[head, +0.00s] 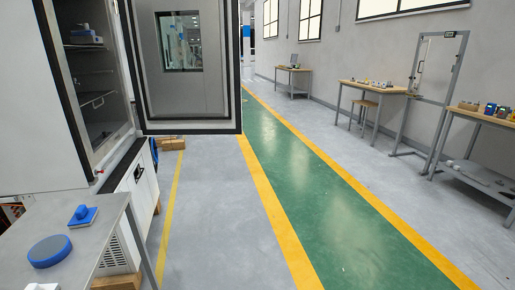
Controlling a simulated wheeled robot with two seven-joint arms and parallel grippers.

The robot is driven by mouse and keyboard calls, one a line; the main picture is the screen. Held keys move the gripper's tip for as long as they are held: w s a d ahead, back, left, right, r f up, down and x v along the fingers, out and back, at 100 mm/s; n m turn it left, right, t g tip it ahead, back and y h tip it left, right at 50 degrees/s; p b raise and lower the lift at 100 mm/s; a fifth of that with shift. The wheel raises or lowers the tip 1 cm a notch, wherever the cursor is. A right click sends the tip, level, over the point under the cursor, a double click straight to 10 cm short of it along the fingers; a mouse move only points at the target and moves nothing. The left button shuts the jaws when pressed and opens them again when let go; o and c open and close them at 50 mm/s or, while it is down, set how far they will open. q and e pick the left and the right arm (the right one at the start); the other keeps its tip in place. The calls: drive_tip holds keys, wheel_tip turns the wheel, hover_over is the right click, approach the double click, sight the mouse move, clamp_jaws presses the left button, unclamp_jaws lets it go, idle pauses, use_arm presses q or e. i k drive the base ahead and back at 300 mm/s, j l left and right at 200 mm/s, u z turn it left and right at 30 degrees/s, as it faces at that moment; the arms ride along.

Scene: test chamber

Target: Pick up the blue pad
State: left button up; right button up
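Two blue things lie on the grey table (100,246) at the lower left. One is a round, thick blue pad (50,251) with a darker side, near the table's left part. The other is a flat blue square piece with a knob on top (82,216), farther back and to the right. The two are apart. Part of a white thing (43,287) shows at the bottom edge, cut off. Neither of my grippers is in view.
A test chamber stands open behind the table, its door (188,70) swung out to the right. Cardboard boxes (118,282) lie beside the table. The grey floor (215,215) and green walkway (310,180) are clear.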

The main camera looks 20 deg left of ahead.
sight(83, 217)
drive_tip(key=i+u, duration=0.3)
drive_tip(key=u, duration=0.15)
drive_tip(key=i+u, duration=0.45)
drive_tip(key=i+l+u, duration=0.15)
drive_tip(key=u, duration=0.3)
drive_tip(key=i+l+u, duration=0.3)
drive_tip(key=u, duration=0.2)
